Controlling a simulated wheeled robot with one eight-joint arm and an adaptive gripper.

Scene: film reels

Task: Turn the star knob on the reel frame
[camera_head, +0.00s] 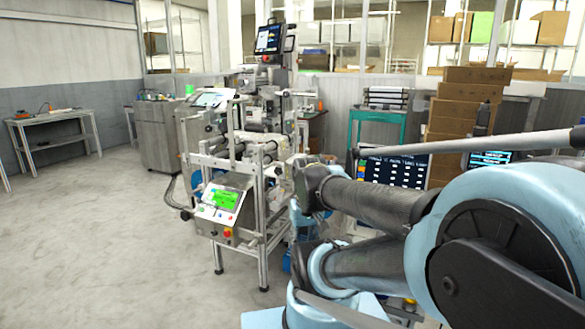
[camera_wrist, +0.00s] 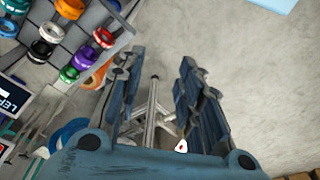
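The reel frame (camera_head: 262,225), a metal machine with rollers on silver legs, stands in the middle of the head view. I cannot pick out a star knob on it; it is too small or hidden there. In the wrist view my gripper (camera_wrist: 160,85) has its two blue-grey fingers spread apart with nothing held between them. Beyond the fingers, a grey metal stand (camera_wrist: 152,110) with spread legs shows near the floor. No star knob is clear in the wrist view. In the head view my arm covers the right side, and I cannot make out the gripper.
A control panel with a green screen (camera_head: 226,199) juts from the machine's front. Cardboard boxes (camera_head: 468,105) are stacked behind my arm. A side table (camera_head: 50,122) stands at far left. Coloured rolls (camera_wrist: 72,12) hang at the wrist view's upper left. Floor (camera_head: 110,250) at left is clear.

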